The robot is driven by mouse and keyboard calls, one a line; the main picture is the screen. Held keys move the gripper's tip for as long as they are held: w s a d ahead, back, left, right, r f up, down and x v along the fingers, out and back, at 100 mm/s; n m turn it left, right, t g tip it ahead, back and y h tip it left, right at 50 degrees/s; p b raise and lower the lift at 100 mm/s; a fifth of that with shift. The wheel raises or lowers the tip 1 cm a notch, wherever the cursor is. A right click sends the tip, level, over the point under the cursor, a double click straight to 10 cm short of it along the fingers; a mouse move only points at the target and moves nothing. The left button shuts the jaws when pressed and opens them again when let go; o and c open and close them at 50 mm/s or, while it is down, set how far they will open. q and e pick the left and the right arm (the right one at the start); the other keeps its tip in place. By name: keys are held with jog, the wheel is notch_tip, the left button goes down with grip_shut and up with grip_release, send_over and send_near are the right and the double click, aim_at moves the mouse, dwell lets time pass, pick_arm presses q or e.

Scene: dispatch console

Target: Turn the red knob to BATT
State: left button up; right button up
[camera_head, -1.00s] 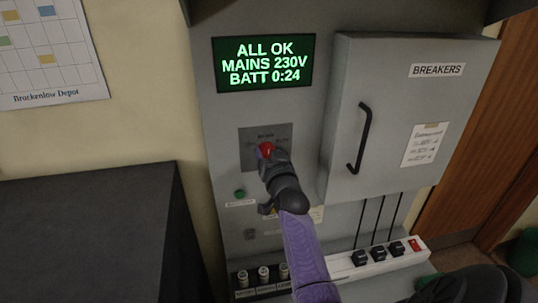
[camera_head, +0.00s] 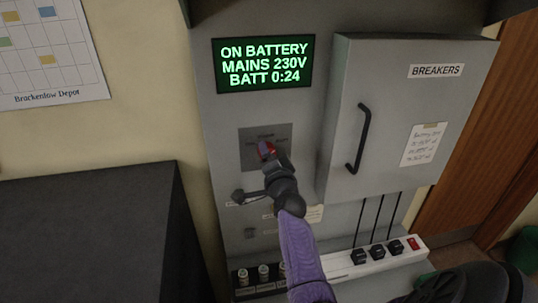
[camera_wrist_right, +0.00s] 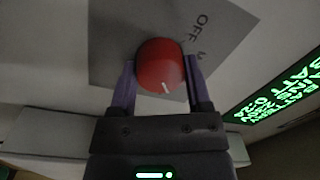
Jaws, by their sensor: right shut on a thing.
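The red knob (camera_head: 266,149) sits on a grey plate (camera_head: 283,131) on the console front, below the display. In the right wrist view the knob (camera_wrist_right: 160,66) is round with a short white mark on its lower part. My right gripper (camera_head: 268,157) is shut on the knob, with one purple finger on each side. The word OFF shows on the plate in the wrist view; the other plate labels are hidden or too small to read. The green display (camera_head: 263,64) reads ON BATTERY, MAINS 230V, BATT 0:24. My left gripper is not in view.
A breaker cabinet (camera_head: 385,110) with a black handle (camera_head: 361,139) stands right of the knob. Below are a white power strip (camera_head: 340,267) with black plugs and a row of fuses (camera_head: 263,275). A dark cabinet (camera_head: 90,235) stands at the left.

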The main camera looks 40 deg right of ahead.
jog(key=shift+m, duration=1)
jog(key=o, duration=1.3)
jog(key=p+v, duration=0.4)
jog(key=v, duration=0.6)
